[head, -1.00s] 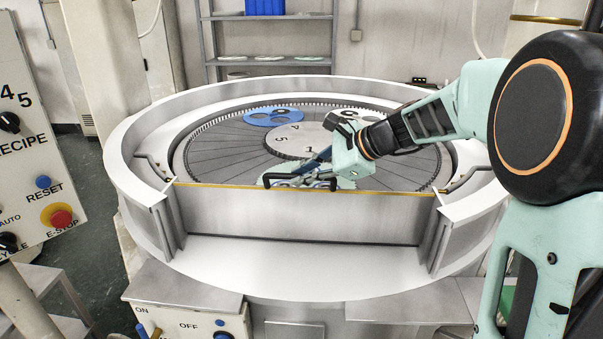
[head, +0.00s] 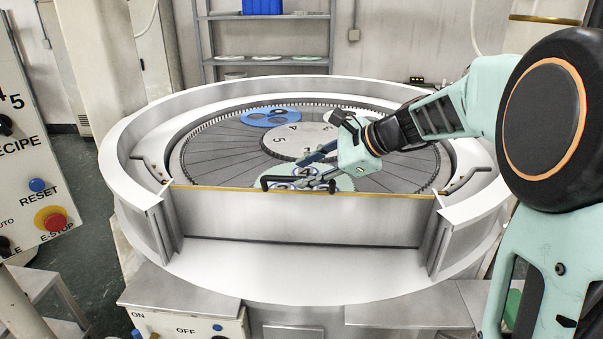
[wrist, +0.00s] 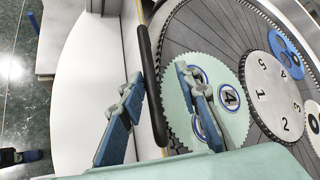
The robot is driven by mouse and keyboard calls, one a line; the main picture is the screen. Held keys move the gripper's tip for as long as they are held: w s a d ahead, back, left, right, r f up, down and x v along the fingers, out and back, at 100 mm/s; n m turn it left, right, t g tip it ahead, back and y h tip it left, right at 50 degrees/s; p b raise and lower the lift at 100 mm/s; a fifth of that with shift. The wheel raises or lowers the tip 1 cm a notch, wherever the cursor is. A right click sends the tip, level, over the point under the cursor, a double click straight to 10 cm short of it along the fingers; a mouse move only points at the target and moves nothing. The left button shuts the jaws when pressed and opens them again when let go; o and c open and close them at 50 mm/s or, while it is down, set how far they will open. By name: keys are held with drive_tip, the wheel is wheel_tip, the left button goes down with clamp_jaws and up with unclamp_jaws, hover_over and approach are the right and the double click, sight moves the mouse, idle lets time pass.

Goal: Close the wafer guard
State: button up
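The wafer guard (head: 300,215) is a flat grey panel with a yellow top edge, across the front opening of the round lapping machine. Its black bar handle (head: 268,183) is at the middle of that edge; in the wrist view the handle (wrist: 146,60) runs lengthwise between my fingers. My gripper (head: 308,178) is at the handle, partly hiding it. In the wrist view my gripper (wrist: 157,80) is open, one finger on each side of the bar, with gaps visible. Whether a finger touches it cannot be told.
Behind the guard, a pale green toothed carrier (wrist: 178,115) with round wafers lies on the plate near my finger. A blue carrier (head: 270,117) lies farther back. The machine's white rim (head: 130,190) surrounds the plate. A control panel with a red E-stop (head: 52,220) stands at left.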

drive_tip(key=v, duration=1)
drive_tip(key=shift+r, duration=0.15)
drive_tip(key=shift+d, duration=0.1)
